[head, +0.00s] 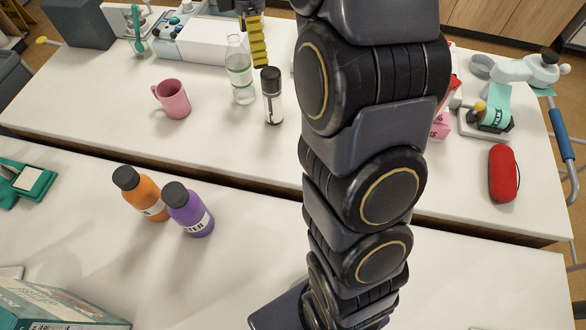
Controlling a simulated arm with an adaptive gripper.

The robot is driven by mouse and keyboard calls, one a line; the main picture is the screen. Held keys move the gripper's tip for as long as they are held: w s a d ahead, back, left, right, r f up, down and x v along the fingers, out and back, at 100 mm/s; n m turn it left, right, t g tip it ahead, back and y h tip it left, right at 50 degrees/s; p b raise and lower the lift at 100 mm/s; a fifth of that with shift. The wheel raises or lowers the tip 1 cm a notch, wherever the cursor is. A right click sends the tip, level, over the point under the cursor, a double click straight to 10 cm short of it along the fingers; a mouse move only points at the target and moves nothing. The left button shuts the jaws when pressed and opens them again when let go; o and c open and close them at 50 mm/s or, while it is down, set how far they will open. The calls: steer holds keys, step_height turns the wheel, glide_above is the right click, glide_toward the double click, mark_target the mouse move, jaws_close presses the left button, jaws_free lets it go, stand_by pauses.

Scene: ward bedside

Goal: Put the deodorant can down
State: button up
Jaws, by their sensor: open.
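The deodorant can (272,108), dark and white with a black cap, stands upright on the far white table, just right of a clear bottle. My gripper (257,42) is at the top of the head view, with a yellow ridged finger pointing down just above and behind the can's cap in the picture. The gripper is open, and a gap shows between its finger and the can. Its other finger is not clearly visible, and the top of the gripper is cut off by the frame.
The clear bottle (240,75) stands close to the can. A pink mug (172,99) is farther left. A red case (503,172) lies at right. Orange (142,194) and purple (188,210) bottles stand on the near table (235,265). My arm hides the middle right.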

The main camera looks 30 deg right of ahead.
steer(key=s+a+m, duration=0.3)
steer(key=s+m, duration=0.2)
steer(key=s, duration=0.4)
steer(key=s+a+m+g, duration=0.1)
steer(key=s+a+m, duration=0.2)
steer(key=s, duration=0.7)
steer(key=s+a+m, duration=0.3)
steer(key=s+m, duration=0.4)
steer(key=s, duration=0.2)
steer(key=shift+s+a+f+g, duration=0.15)
steer(key=shift+a+f+g, duration=0.15)
steer(key=shift+a+f, duration=0.05)
